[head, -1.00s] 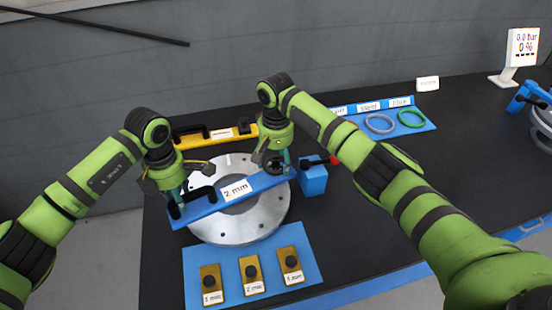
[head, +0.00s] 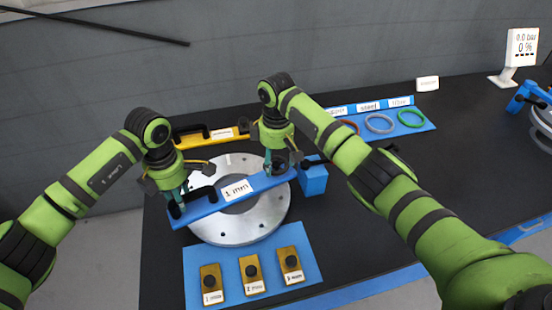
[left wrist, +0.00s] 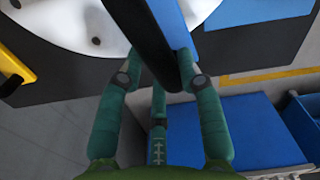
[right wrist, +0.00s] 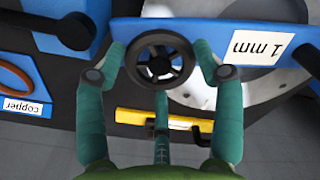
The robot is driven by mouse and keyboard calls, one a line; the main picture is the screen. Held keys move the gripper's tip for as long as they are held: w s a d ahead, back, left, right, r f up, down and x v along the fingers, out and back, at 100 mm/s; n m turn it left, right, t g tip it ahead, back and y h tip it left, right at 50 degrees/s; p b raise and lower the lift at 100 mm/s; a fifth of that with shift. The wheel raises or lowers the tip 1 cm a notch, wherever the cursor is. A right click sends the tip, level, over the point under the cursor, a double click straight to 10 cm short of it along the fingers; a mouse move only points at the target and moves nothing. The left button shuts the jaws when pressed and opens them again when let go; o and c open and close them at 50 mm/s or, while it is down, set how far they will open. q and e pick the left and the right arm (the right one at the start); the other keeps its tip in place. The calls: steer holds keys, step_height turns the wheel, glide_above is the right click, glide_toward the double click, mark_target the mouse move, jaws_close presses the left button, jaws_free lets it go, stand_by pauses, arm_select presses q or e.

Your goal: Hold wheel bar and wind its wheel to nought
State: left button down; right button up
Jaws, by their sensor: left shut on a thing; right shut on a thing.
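The blue wheel bar (head: 213,204) lies across the round metal flange (head: 262,225); its label reads "1 mm". The label also shows in the right wrist view (right wrist: 258,46). My left gripper (head: 178,201) is shut on the bar's black handle at its left end; in the left wrist view the fingers (left wrist: 160,82) close around the dark grip. My right gripper (head: 279,170) is at the bar's right end. In the right wrist view its fingers (right wrist: 160,62) are shut on the black handwheel (right wrist: 160,60), one on each side of the rim.
A blue mat (head: 232,297) with several brass blocks labelled in mm lies in front of the flange. A blue block (head: 313,181) stands just right of the bar. A yellow bar (head: 215,139) lies behind. Coloured rings sit on a blue board (head: 424,125) at the back right.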

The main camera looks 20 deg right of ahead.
mark_target(278, 163)
steer(key=n, duration=0.4)
steer(key=shift+s+d+f, duration=0.1)
steer(key=shift+d+f, duration=0.15)
steer(key=shift+d, duration=0.1)
steer(key=shift+d+n, duration=0.15)
steer(key=shift+n, duration=0.95)
steer(key=o, duration=1.2)
steer(key=shift+w, duration=0.2)
steer(key=shift+c, duration=0.2)
steer(key=shift+w+r, duration=0.1)
steer(key=shift+a+r, duration=0.2)
steer(key=shift+r, duration=0.3)
step_height(278, 163, up, 11)
